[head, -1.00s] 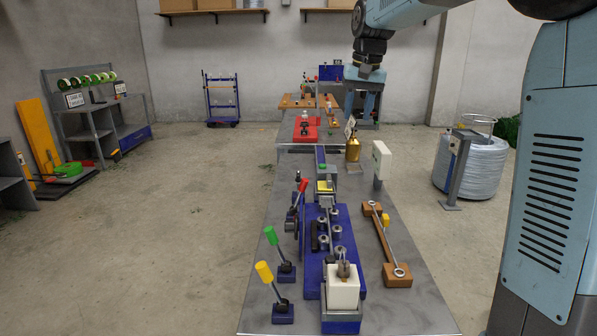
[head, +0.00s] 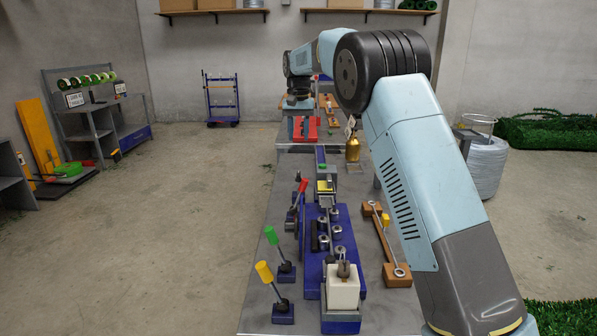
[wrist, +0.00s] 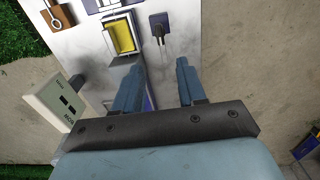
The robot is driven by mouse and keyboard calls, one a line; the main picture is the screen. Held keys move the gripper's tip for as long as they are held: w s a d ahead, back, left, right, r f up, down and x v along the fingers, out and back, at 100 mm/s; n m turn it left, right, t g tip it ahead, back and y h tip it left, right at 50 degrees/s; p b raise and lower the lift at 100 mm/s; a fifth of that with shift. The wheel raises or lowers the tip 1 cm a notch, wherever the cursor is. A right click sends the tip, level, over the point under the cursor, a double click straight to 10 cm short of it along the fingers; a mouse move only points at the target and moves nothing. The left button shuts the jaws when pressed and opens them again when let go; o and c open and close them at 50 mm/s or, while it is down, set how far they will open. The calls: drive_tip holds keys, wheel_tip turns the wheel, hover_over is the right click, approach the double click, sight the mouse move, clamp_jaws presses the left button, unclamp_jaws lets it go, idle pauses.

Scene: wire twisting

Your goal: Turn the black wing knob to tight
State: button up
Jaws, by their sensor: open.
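In the head view my gripper (head: 303,130) hangs low over the red plate (head: 313,131) on the far part of the bench. Its two blue fingers are apart and point down, one on each side of the plate's middle. The black wing knob cannot be made out now; the dark fitting seen earlier on the red plate is hidden behind the gripper. In the wrist view my gripper (wrist: 158,68) is open, with nothing seen between its fingers, and the gripper body covers the lower part.
A brass-coloured bottle (head: 352,149) stands right of my gripper. Nearer are a yellow-topped fixture (head: 325,186), a wooden bar fixture (head: 397,275), and green (head: 271,235) and yellow (head: 264,271) levers. A white sign panel (wrist: 56,99) shows in the wrist view.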

sight(298, 173)
wheel_tip(298, 173, down, 14)
drive_tip(key=shift+r, duration=0.2)
idle(0.4)
clamp_jaws()
idle(0.3)
